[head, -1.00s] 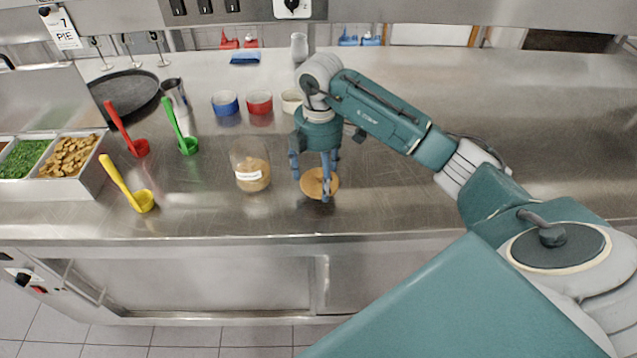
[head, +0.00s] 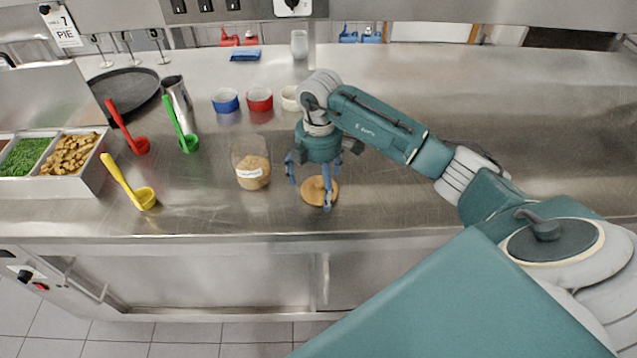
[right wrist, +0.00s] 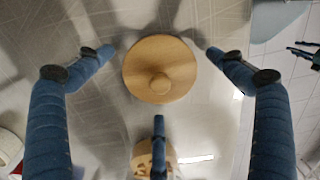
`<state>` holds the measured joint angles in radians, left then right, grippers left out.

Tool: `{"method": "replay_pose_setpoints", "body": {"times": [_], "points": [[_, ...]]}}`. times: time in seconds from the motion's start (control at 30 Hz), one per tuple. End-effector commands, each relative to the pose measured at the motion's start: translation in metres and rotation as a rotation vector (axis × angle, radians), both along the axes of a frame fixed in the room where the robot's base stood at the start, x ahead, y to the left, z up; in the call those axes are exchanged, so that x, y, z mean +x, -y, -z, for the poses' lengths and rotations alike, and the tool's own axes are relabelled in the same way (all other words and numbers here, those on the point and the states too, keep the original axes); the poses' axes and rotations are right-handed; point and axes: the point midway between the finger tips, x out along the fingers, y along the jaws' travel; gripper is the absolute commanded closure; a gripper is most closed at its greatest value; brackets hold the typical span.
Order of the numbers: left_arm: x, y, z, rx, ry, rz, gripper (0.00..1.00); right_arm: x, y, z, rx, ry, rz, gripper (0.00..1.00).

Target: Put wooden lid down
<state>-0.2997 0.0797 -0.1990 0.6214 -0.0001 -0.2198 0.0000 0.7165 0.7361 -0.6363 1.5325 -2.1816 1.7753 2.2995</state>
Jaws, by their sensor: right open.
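The round wooden lid (head: 312,190) lies flat on the steel counter near its front edge, to the right of the glass jar (head: 252,170). In the right wrist view the lid (right wrist: 160,68) shows from above with its round knob facing up. My right gripper (head: 313,188) is open above and around the lid. In the right wrist view its fingers are spread apart, with visible gaps to the lid. The jar stands open with brown contents and a white label. My left gripper is not in view.
Yellow (head: 146,198), green (head: 189,144) and red (head: 141,146) ladles lie to the left, beside the food containers (head: 90,180). The counter's right side is largely clear.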

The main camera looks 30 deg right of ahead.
Motion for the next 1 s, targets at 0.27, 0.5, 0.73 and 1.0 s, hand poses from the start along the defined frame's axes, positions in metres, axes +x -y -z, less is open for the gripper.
{"method": "replay_pose_setpoints", "body": {"times": [0.27,0.5,0.73,1.0], "points": [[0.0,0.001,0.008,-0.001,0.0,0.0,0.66,0.002,0.001,-0.023,-0.001,0.006,-0.001,0.06],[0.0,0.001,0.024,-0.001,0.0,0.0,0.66,0.002,0.001,-0.076,-0.001,0.007,0.0,0.06],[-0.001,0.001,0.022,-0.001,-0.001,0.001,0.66,0.001,0.002,-0.115,-0.002,0.004,0.001,0.06],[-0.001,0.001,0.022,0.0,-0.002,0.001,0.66,0.0,0.001,-0.123,0.0,0.0,0.001,0.06]]}}
